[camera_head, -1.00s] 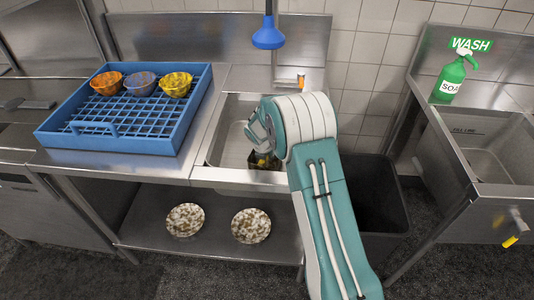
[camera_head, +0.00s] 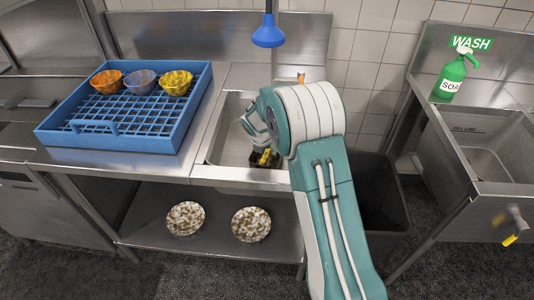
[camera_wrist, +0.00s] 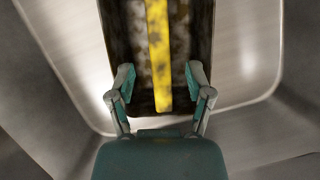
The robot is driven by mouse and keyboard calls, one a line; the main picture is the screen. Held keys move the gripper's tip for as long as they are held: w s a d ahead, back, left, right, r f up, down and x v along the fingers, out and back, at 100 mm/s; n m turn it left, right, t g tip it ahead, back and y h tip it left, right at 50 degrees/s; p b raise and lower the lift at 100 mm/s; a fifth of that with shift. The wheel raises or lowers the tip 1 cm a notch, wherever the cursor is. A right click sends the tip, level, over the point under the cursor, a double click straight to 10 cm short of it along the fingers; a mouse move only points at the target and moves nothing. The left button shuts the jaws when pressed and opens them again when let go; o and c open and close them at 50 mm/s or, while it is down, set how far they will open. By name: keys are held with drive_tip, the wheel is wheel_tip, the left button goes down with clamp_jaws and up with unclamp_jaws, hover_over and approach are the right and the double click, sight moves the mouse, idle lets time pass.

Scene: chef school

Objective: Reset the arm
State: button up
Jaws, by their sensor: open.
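My gripper (camera_wrist: 160,95) is open in the wrist view, its two fingers apart and pointing down into the sink (camera_wrist: 245,60). Between and beyond the fingers is a dark, box-like item with a yellow strip (camera_wrist: 158,45); I cannot tell whether the fingers touch it. In the head view the same yellow and dark item (camera_head: 264,157) shows in the sink (camera_head: 232,150), just below my gripper. My teal and white arm hides the right part of the sink and most of the gripper.
A blue dish rack (camera_head: 130,132) with three bowls, orange, grey-blue and yellow, stands left of the sink. Two speckled plates (camera_head: 185,219) (camera_head: 251,224) lie on the lower shelf (camera_head: 150,228). A dark bin (camera_head: 385,205) stands right. A green soap bottle (camera_head: 451,78) is by the right sink.

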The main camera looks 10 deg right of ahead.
drive_tip(key=v, duration=0.8)
